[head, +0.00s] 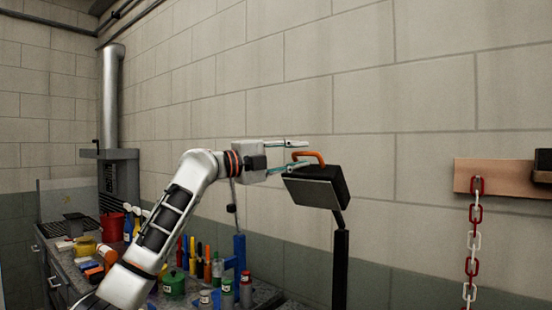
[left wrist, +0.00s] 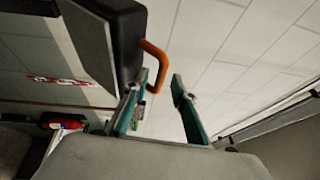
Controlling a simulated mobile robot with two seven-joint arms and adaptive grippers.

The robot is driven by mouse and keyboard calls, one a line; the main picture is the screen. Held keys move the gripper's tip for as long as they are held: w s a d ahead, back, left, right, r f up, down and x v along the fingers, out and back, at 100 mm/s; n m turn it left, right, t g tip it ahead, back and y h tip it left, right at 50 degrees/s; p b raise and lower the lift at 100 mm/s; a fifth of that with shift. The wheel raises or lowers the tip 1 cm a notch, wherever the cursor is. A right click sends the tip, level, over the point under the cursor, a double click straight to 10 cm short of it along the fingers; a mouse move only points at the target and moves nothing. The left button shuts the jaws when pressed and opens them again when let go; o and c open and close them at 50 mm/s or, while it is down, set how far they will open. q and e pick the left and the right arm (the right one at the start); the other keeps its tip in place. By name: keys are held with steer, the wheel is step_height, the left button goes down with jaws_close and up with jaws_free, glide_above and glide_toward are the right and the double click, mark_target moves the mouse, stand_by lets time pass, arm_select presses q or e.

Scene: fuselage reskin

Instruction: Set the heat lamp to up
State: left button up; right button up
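The heat lamp (head: 318,188) is a dark box with a pale flat face and an orange handle (head: 309,156) on top. It sits tilted on a black post (head: 341,265). My left gripper (head: 298,155) reaches in from the left at handle height, with one finger above the handle and one below. In the left wrist view the two fingers (left wrist: 160,90) are apart, and the orange handle (left wrist: 154,62) is at their tips, its lower end close to one finger. Whether they touch, I cannot tell. The lamp head (left wrist: 112,40) also shows there. My right gripper is not in view.
A workbench (head: 75,265) at left holds a red bucket (head: 112,227), a green can (head: 174,284) and several bottles. A metal duct (head: 110,100) rises behind it. A red-and-white chain (head: 473,240) hangs from a wooden board (head: 500,178) at right. The block wall stands behind the lamp.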

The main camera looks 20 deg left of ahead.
arm_select(q)
steer(key=r+v, duration=0.1)
steer(key=v, duration=0.8)
steer(key=shift+s+a+f, duration=0.2)
steer(key=shift+f, duration=0.25)
steer(key=shift+f, duration=0.1)
